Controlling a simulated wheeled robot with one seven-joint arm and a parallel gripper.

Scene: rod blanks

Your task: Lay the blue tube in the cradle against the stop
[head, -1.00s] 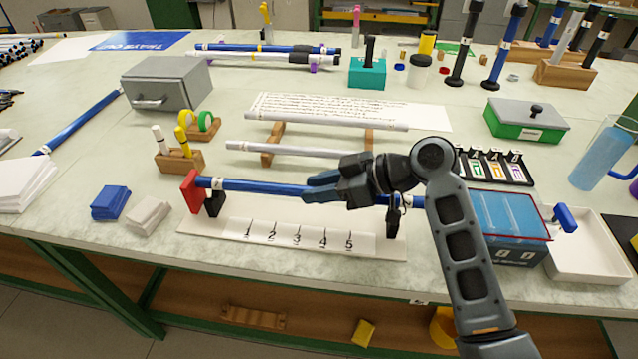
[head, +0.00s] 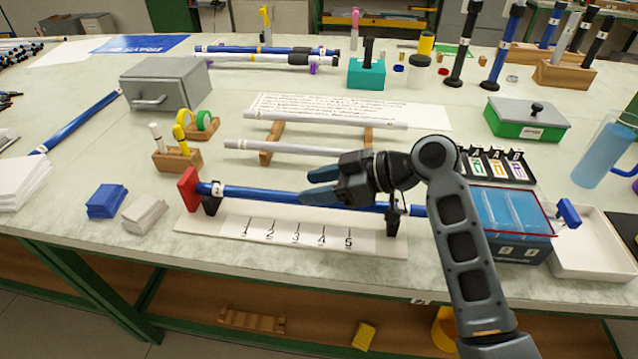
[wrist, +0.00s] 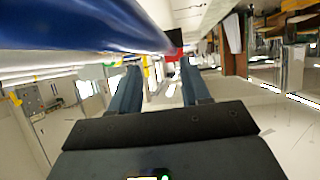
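The blue tube (head: 258,193) lies across the two black supports of the white cradle (head: 205,224), which bears the numbers 1 to 5. Its left end, with a white label, appears to meet the red stop (head: 188,188); a small gap there cannot be ruled out. Its right end passes over the right support (head: 393,216) and behind my arm. My gripper (head: 312,184) is beside the tube's middle, pointing left. In the wrist view its two fingers (wrist: 158,85) are apart with nothing between them. The tube (wrist: 95,22) runs outside them, towards the red stop (wrist: 173,38).
White tubes (head: 290,148) rest on a wooden rack behind the cradle. A marker holder (head: 178,160) and blue and white blocks (head: 106,201) stand to the left. A blue bin (head: 510,225) and a white tray (head: 590,258) are at the right.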

